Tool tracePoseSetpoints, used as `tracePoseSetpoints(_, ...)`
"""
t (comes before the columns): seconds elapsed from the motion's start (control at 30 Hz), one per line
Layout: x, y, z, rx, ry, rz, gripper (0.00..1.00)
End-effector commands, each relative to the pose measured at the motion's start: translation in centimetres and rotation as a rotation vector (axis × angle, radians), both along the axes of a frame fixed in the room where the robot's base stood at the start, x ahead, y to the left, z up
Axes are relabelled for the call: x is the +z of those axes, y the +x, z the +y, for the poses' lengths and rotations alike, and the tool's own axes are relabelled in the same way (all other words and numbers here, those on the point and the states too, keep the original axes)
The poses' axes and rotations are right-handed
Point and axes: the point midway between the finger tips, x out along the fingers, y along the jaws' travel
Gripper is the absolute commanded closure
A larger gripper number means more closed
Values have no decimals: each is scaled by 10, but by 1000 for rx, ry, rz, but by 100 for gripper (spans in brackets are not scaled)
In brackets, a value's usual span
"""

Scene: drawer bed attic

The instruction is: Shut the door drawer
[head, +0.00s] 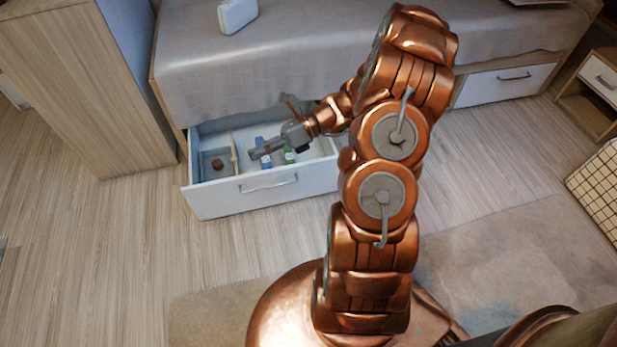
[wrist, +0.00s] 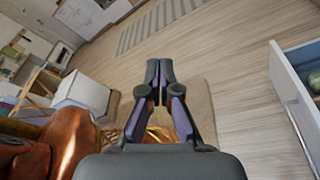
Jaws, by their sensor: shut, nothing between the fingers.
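A white drawer (head: 225,204) under the bed stands pulled out, its front facing the room. A metal bar handle (head: 268,184) is on its front. Inside are a small brown round thing, a wooden divider and blue and green items. My gripper (head: 256,153) is over the open drawer in the head view, pointing left. In the wrist view my gripper (wrist: 153,66) is shut and empty, its fingertips together. The drawer front (wrist: 290,95) and its handle (wrist: 298,125) show at the right edge of that view, apart from the fingers.
The bed (head: 300,55) stands above the drawer with a white case (head: 237,14) on it. A wooden cabinet (head: 85,85) is left of the drawer. A second drawer (head: 505,84) under the bed is shut. Floor (head: 130,235) before the drawer is clear.

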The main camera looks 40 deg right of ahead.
Motion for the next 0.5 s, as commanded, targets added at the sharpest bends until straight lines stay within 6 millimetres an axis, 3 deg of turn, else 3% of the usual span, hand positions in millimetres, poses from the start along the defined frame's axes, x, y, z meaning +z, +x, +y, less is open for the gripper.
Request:
tracePoseSetpoints(0.03,-27,5,-13,-58,38,42,100)
tracePoseSetpoints(0.3,-120,22,-86,-359,255,250,100)
tracePoseSetpoints(0.5,-199,19,-143,-573,434,395,100)
